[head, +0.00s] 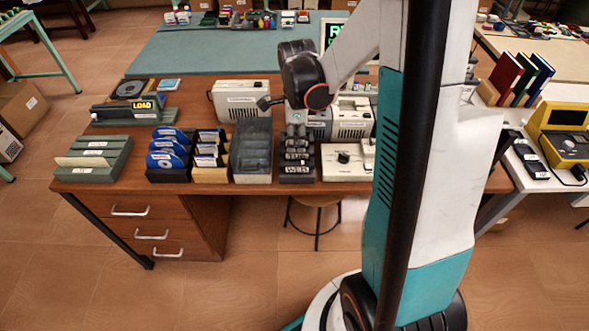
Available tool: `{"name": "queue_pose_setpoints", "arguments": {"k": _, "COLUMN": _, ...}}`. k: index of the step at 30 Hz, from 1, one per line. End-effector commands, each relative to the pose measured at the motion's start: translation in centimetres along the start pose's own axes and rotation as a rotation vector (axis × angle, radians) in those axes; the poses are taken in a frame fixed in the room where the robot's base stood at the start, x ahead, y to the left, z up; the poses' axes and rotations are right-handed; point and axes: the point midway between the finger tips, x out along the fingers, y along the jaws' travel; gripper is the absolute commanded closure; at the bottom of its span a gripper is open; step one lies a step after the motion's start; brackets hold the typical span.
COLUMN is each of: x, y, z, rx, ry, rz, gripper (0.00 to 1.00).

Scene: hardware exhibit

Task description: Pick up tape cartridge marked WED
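A dark stepped rack (297,179) of several black cartridges with small pale labels stands near the front edge of the brown desk. The frontmost cartridge (297,169) shows a label that reads WED.
Left of the rack stand a clear grey box (251,155), trays of disks (167,158) and a green sorter (92,160). A white box with a black knob (343,160) stands close on its right. A beige device (240,100) is behind.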

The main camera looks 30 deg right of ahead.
Motion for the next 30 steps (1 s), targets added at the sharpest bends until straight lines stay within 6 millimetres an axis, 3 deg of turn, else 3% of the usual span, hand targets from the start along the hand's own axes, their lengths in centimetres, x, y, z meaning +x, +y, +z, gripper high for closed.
{"name": "queue_pose_setpoints", "arguments": {"k": 1, "x": 1.3, "y": 0.0, "z": 0.0, "rx": -0.001, "ry": 0.0, "rz": 0.0, "gripper": 0.77}}
{"name": "queue_pose_setpoints", "arguments": {"k": 6, "x": 3.8, "y": 0.0, "z": 0.1, "rx": -0.002, "ry": 0.0, "rz": -0.001, "gripper": 0.77}}
{"name": "queue_pose_setpoints", "arguments": {"k": 14, "x": 5.1, "y": 0.1, "z": 0.1, "rx": -0.003, "ry": 0.0, "rz": -0.001, "gripper": 0.77}}
{"name": "queue_pose_setpoints", "arguments": {"k": 24, "x": 9.5, "y": 0.2, "z": 0.3, "rx": -0.003, "ry": 0.0, "rz": -0.001, "gripper": 0.77}}
{"name": "queue_pose_setpoints", "arguments": {"k": 30, "x": 9.8, "y": 0.3, "z": 0.3, "rx": -0.003, "ry": 0.0, "rz": -0.001, "gripper": 0.77}}
